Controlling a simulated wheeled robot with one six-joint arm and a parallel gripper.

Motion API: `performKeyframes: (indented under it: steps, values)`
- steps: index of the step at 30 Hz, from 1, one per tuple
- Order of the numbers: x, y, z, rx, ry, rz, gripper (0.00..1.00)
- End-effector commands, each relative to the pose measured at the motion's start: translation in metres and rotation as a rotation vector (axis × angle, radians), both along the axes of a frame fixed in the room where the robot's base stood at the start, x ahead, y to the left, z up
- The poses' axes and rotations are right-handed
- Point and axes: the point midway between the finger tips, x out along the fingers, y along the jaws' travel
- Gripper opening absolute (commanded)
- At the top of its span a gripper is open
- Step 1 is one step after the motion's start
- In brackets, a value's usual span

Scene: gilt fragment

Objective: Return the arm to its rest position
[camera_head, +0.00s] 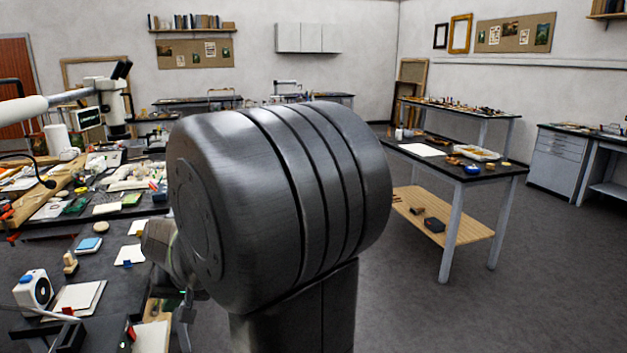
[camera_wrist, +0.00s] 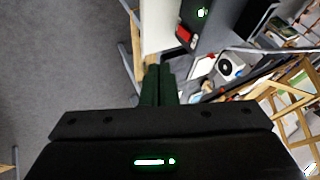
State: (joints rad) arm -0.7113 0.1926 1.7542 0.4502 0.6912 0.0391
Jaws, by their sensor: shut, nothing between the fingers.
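My gripper (camera_wrist: 158,76) shows in the wrist view with its two dark fingers side by side, shut and empty. The grey floor lies to its left in that view, and a cluttered bench edge is beyond and to its right. In the head view, a large dark joint of my arm (camera_head: 280,205) fills the middle and hides much of the room behind it. Part of my wrist shows at its lower left, over the edge of the near bench; the fingers are not clear there.
The near black bench (camera_head: 110,262) at left holds papers and a white device (camera_head: 33,290). A microscope (camera_head: 112,100) stands behind. A table (camera_head: 505,172) with a white tray (camera_head: 476,152) stands at right. The grey floor (camera_head: 560,270) at lower right is clear.

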Motion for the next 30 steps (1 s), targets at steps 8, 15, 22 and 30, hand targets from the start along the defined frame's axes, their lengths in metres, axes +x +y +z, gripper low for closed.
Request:
performKeyframes:
  steps: [8, 15, 22, 30]
  values:
    - [0.01, 0.022, -0.022, 0.029, 0.015, 0.0, 0.0]
    - [0.017, 0.041, -0.052, 0.028, 0.013, -0.001, 0.0]
    - [0.022, 0.053, -0.07, 0.03, 0.013, -0.001, 0.0]
    - [0.024, 0.056, -0.075, 0.031, 0.01, -0.002, 0.0]
